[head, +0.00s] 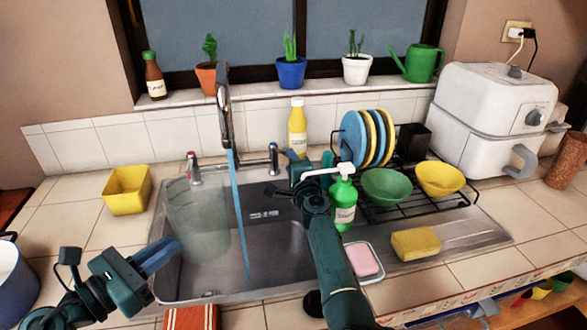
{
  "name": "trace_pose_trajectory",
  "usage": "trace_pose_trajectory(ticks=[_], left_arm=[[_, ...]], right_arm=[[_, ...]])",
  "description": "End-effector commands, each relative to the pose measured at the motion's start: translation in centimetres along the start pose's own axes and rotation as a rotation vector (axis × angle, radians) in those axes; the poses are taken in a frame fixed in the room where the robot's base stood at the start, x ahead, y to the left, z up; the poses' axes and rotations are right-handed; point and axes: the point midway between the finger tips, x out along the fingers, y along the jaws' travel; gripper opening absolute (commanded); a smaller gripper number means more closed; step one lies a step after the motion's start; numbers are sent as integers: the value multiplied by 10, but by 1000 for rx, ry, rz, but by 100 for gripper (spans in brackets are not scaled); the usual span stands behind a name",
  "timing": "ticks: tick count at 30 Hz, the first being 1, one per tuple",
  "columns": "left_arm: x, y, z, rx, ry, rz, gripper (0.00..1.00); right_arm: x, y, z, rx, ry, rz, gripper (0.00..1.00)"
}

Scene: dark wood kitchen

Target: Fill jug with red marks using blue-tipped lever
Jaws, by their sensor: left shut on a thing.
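A clear jug (199,222) is held in the left side of the sink (262,258); its red marks cannot be made out. My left gripper (168,248), with blue fingers, is shut on the jug's left side. Blue water (239,215) runs from the tall tap (224,115) and appears to fall just right of the jug, down into the sink. The blue-tipped lever (273,155) stands right of the tap, and a red-tipped lever (193,167) stands left. My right gripper (288,178) is close beside the blue-tipped lever; its finger opening is unclear.
A green soap bottle (344,205) stands right beside my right arm. A dish rack (400,205) holds plates and bowls. A pink soap dish (363,262) and yellow sponge (416,244) lie right of the sink. A yellow container (127,190) stands left.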

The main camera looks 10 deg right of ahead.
Motion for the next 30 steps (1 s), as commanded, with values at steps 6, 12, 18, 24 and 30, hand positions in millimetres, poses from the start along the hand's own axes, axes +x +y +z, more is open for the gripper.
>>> trace_pose_trajectory(ticks=[6, 12, 18, 24, 30], left_arm=[[0, 0, 1, 0, -1, 0, 0], [0, 0, 1, 0, -1, 0, 0], [0, 0, 1, 0, -1, 0, 0], [0, 0, 1, 0, -1, 0, 0], [0, 0, 1, 0, -1, 0, 0]], right_arm=[[-18, -1, 2, 3, -2, -2, 38], [-22, -1, 1, 0, -2, 0, 38], [-22, -1, 1, 0, -2, 0, 36], [-16, -8, 28, -81, -102, -4, 19], [-15, -14, 122, -441, -475, 13, 3]])
